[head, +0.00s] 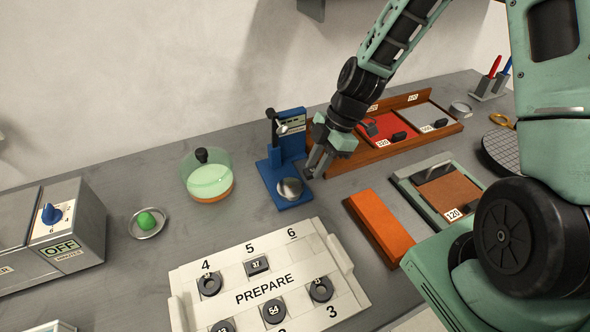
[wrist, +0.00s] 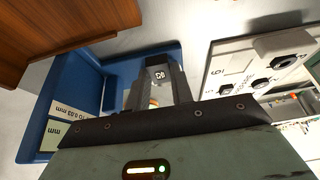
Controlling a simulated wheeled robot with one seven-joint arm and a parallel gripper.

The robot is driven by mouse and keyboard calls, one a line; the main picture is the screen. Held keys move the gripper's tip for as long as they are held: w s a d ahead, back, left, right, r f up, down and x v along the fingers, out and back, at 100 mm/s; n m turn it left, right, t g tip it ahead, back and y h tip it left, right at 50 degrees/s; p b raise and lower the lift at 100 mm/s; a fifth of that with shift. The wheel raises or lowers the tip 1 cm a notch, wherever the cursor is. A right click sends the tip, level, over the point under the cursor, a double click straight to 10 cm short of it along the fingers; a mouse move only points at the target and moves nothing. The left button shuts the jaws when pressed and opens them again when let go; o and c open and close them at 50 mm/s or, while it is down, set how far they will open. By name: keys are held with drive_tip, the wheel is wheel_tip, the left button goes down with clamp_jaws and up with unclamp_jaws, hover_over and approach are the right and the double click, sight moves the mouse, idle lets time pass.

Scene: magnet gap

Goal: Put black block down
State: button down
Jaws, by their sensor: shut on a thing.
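My gripper (head: 317,168) is beside and slightly above the blue stand (head: 284,198), to the right of its round metal pad (head: 290,188). In the wrist view the gripper (wrist: 158,86) is shut on a small dark block (wrist: 158,66) with white characters on its top face, held between the fingertips. The blue stand (wrist: 172,57) lies around and below the block there. Whether the block touches the stand cannot be told. In the head view the block is too small or hidden to make out.
A white PREPARE tray (head: 182,275) with numbered places and several dark pieces lies in front. An orange block (head: 379,226) is to the right. A wooden rack (head: 360,167) with red and grey sandpaper panels stands behind. A glass-covered dish (head: 208,180) is at left.

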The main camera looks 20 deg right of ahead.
sight(288, 187)
drive_tip(key=a, duration=0.2)
drive_tip(key=a+p, duration=0.1)
drive_tip(key=a, duration=0.3)
drive_tip(key=shift+f+p, duration=0.25)
drive_tip(key=shift+p, duration=0.05)
drive_tip(key=shift+d+f, duration=0.1)
drive_tip(key=shift+f, duration=0.45)
drive_tip(key=shift+f, duration=0.15)
drive_tip(key=c, duration=1.2)
unclamp_jaws()
